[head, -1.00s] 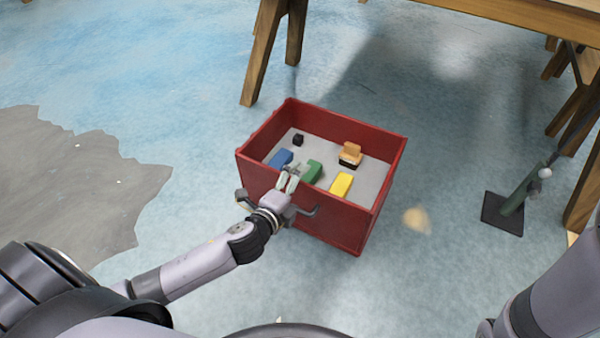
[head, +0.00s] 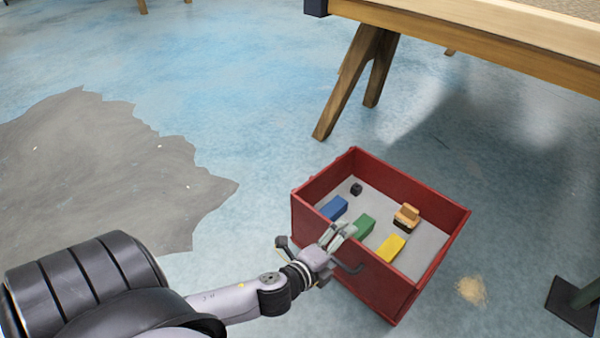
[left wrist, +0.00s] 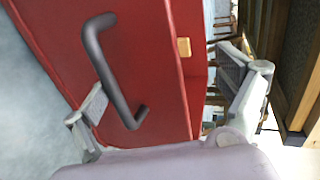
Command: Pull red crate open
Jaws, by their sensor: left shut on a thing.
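The red crate (head: 378,287) stands on the floor right of centre in the head view, open at the top. A dark handle (left wrist: 110,75) on the outer face is close to the outer finger. My right gripper is out of view.
Blue (head: 334,208), green (head: 362,225) and yellow (head: 391,248) blocks, a small black cube (head: 356,188) and an orange toy (head: 406,217) lie inside the crate. A wooden table (head: 480,30) stands behind. A dark stand base (head: 572,305) is at lower right. The floor left is clear.

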